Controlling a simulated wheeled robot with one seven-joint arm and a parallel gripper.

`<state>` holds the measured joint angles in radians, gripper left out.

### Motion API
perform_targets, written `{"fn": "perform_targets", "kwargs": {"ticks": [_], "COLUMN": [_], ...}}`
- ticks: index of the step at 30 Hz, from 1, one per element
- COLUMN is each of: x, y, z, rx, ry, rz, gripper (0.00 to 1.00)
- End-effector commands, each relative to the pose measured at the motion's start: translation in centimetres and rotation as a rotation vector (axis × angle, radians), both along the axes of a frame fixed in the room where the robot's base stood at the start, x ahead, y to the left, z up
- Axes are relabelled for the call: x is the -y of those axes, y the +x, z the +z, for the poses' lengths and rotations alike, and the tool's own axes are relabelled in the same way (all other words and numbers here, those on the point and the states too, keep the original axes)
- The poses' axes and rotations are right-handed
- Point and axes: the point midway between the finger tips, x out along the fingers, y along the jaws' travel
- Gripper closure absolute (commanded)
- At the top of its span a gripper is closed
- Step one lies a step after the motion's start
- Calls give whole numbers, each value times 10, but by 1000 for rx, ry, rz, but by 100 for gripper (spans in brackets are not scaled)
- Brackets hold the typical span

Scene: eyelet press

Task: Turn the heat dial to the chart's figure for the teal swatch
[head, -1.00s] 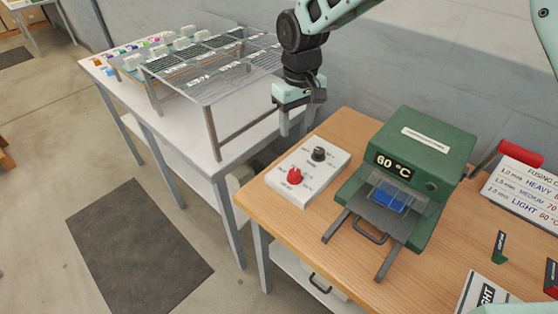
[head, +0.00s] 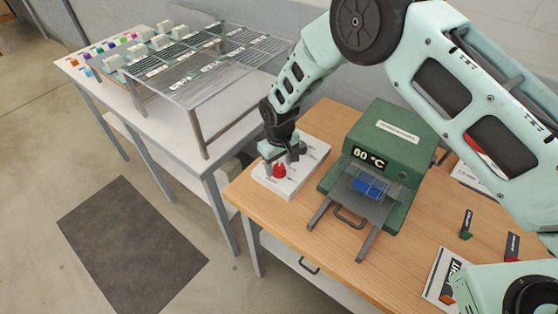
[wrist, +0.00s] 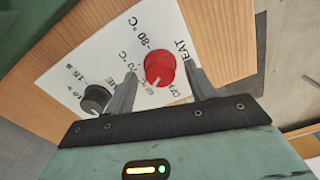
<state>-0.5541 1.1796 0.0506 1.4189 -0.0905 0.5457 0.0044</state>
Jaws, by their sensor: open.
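The red heat dial (wrist: 160,67) sits on a white control panel (head: 312,163) with printed temperature marks; it also shows in the head view (head: 279,171). My gripper (wrist: 160,72) is open, with one finger on each side of the red dial; whether they touch it I cannot tell. A black dial (wrist: 96,99) stands beside it. The green press (head: 405,135) shows "60 °C" on its display (head: 369,157), with a blue piece (head: 368,187) in its mouth. The fusing chart (head: 470,178) is mostly hidden behind my arm. I cannot tell which thing is the teal swatch.
A card marked "LIGHT" (head: 440,274) and small dark-labelled swatches (head: 466,226) lie on the wooden table (head: 290,230) at right. A grey table (head: 120,100) with a wire rack (head: 215,70) and coloured pieces stands at left. The table front is clear.

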Motion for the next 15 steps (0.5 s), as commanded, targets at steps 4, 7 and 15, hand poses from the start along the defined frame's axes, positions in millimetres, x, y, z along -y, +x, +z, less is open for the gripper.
{"fn": "perform_targets", "kwargs": {"ticks": [4,7,15], "x": [0,0,0], "y": [0,0,0], "z": [-5,-5,-5], "rx": [0,1,0], "ry": [0,1,0], "rz": [0,0,0], "gripper": [45,45,84]}}
